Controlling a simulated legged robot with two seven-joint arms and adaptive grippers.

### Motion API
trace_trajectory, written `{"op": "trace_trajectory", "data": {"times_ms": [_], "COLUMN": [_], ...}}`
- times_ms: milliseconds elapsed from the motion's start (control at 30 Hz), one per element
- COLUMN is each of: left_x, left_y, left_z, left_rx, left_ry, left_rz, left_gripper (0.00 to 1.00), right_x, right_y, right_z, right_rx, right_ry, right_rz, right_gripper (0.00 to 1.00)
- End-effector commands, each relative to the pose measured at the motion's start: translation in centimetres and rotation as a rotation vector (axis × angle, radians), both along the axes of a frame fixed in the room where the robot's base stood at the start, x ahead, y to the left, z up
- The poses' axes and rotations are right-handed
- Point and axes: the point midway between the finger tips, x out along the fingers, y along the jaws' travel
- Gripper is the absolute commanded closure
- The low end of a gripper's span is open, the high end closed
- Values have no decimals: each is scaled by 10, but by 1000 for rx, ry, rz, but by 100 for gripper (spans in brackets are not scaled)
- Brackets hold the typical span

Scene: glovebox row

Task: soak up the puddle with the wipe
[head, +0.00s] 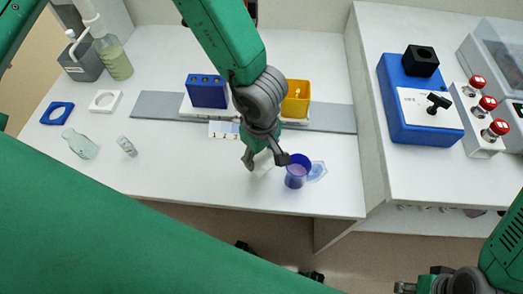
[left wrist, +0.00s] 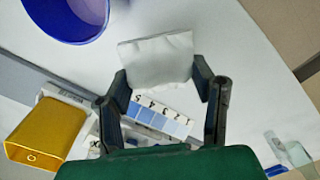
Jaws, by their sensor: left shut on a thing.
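My left gripper (head: 264,163) is shut on a white wipe (left wrist: 157,58), held between its fingertips in the left wrist view. In the head view the wipe (head: 264,160) is partly hidden by the fingers, above the white worktop just left of the blue cup. I cannot tell whether it touches the top. The blue cup (head: 297,172) stands upright with purplish liquid in it; it also shows in the left wrist view (left wrist: 62,22). A pale blue puddle (head: 318,171) lies right beside the cup. My right gripper (head: 405,288) is at the bottom right edge, only partly seen.
Behind my left gripper are a blue rack (head: 207,92), a yellow bin (head: 297,98) and a strip-marked card (head: 222,130). A clear bottle (head: 80,144) and vial (head: 127,147) lie at left. The worktop's front edge (head: 300,212) is close to the cup.

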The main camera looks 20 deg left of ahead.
Motion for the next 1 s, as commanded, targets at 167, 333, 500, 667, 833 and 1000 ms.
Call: {"op": "trace_trajectory", "data": {"times_ms": [167,333,500,667,833,1000], "left_x": [-1,-2,-2,-2,-2,-2], "left_y": [6,8,6,5,6,7], "left_z": [15,22,23,23,23,23], "left_rx": [-2,-4,-1,0,-1,-1], "left_ry": [1,2,0,1,0,0], "left_rz": [3,3,2,2,2,0], "left_gripper": [62,62,62,62,62,62], "right_x": [0,0,0,0,0,0], "right_y": [0,0,0,0,0,0], "right_z": [17,25,27,26,26,26], "right_rx": [0,0,0,0,0,0], "right_ry": [0,0,0,0,0,0], "right_rz": [0,0,1,1,0,0], "right_gripper": [60,60,60,60,60,60]}}
